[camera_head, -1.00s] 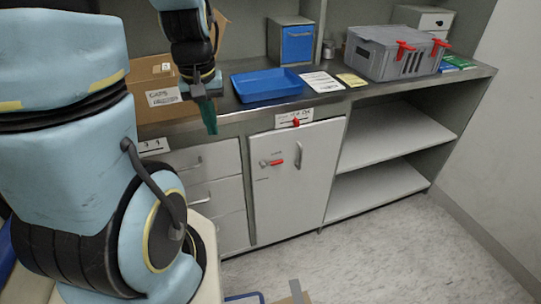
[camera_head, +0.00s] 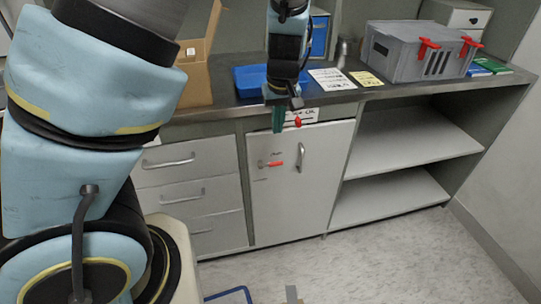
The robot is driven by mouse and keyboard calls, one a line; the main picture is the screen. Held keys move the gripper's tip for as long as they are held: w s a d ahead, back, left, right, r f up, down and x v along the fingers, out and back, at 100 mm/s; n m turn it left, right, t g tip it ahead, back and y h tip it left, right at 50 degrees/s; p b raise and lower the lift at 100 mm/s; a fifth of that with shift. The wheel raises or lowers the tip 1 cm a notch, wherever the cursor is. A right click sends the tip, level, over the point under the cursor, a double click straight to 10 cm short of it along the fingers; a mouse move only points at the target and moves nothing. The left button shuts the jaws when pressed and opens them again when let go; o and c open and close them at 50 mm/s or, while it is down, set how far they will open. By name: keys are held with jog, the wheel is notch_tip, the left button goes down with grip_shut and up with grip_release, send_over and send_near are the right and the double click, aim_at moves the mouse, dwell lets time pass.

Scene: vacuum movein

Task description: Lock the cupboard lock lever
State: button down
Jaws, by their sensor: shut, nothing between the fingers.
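The cupboard (camera_head: 300,205) is a closed white door under the counter, with a vertical metal handle (camera_head: 301,157) at its upper right. A red lever (camera_head: 274,164) lies roughly horizontal on the door's upper left. A second small red piece (camera_head: 298,122) sits at the door's top edge, just below a white label (camera_head: 309,115). I cannot tell from its size whether it is a lever. My gripper (camera_head: 278,122) points down in front of the counter's front edge, above the red lever and left of the small red piece. Its green fingers are shut and empty, apart from both.
Drawers (camera_head: 188,190) stand left of the cupboard and open shelves (camera_head: 400,145) right of it. On the counter are a cardboard box (camera_head: 198,75), a blue tray (camera_head: 248,80), papers and a grey crate (camera_head: 400,52). The floor ahead is mostly clear.

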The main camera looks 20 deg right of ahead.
aim_at(276, 163)
jog(key=shift+d+f, duration=0.1)
jog(key=shift+d, duration=0.2)
jog(key=shift+f, duration=0.1)
jog(key=w+f, duration=0.1)
jog(key=f, duration=0.3)
jog(key=w+f, duration=0.1)
jog(key=f, duration=0.4)
jog(key=f+b, duration=0.1)
jog(key=f, duration=0.3)
jog(key=shift+w+d+f, duration=0.1)
jog(key=shift+w+f, duration=0.2)
jog(key=shift+w, duration=0.1)
